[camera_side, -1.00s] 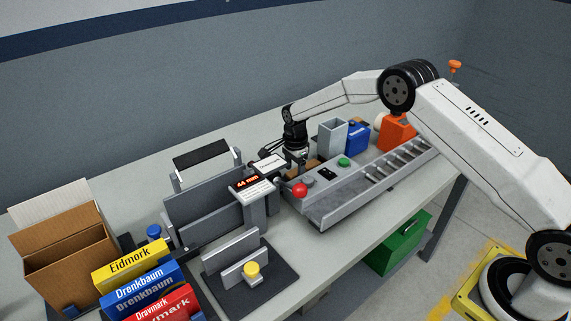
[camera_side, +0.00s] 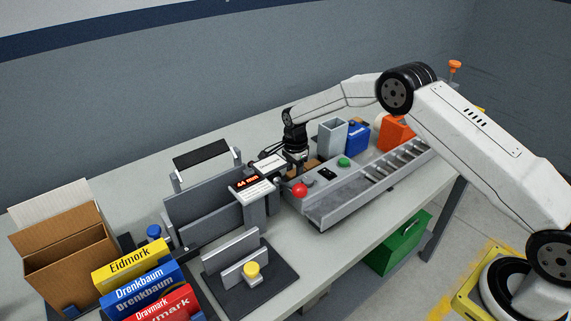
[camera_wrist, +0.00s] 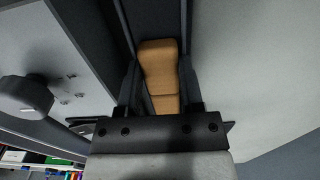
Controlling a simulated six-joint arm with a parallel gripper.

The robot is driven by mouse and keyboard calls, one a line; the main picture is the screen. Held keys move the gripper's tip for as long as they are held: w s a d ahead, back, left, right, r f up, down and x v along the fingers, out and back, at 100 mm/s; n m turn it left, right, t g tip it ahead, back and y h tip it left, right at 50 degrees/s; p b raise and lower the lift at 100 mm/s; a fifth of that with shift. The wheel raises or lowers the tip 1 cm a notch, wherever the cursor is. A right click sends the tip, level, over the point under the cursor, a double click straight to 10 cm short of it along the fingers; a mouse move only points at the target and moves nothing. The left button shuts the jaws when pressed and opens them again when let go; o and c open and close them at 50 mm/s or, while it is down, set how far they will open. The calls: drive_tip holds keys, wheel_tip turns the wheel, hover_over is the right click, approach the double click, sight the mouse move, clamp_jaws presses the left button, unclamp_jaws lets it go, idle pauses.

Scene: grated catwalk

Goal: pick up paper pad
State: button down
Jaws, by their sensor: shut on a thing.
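The paper pad appears as a tan, folded-looking piece (camera_wrist: 160,68) between the fingers in the wrist view. My gripper (camera_wrist: 158,92) is shut on it, with one dark finger along each side. In the side view my gripper (camera_side: 296,163) points down behind the grey control panel. A small brown patch (camera_side: 309,168) beside it there seems to be the pad, mostly hidden by the gripper and the panel. I cannot tell whether the pad touches the surface below.
The panel with a red button (camera_side: 299,190) and rollers (camera_side: 400,162) stands in front of my gripper. A grey bin (camera_side: 332,138) and blue container (camera_side: 358,138) stand right; a display post (camera_side: 255,205) stands left. An open cardboard box (camera_side: 65,245) is far left.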

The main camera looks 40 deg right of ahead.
drive_tip(key=shift+r, duration=1.65)
drive_tip(key=shift+s+r, duration=0.25)
drive_tip(key=shift+s, duration=0.05)
drive_tip(key=s+r, duration=0.4)
drive_tip(key=r, duration=0.1)
drive_tip(key=shift+s+a+r, duration=0.1)
drive_tip(key=shift+s+r, duration=0.15)
drive_tip(key=shift+s, duration=0.1)
drive_tip(key=shift+s+a+r, duration=0.1)
drive_tip(key=shift+s+r, duration=0.5)
drive_tip(key=shift+s, duration=0.85)
drive_tip(key=shift+s+d+r, duration=0.1)
drive_tip(key=shift+s+r, duration=0.5)
drive_tip(key=shift+s, duration=0.85)
drive_tip(key=shift+s+a+r, duration=0.1)
drive_tip(key=shift+s+r, duration=0.5)
drive_tip(key=shift+s, duration=0.85)
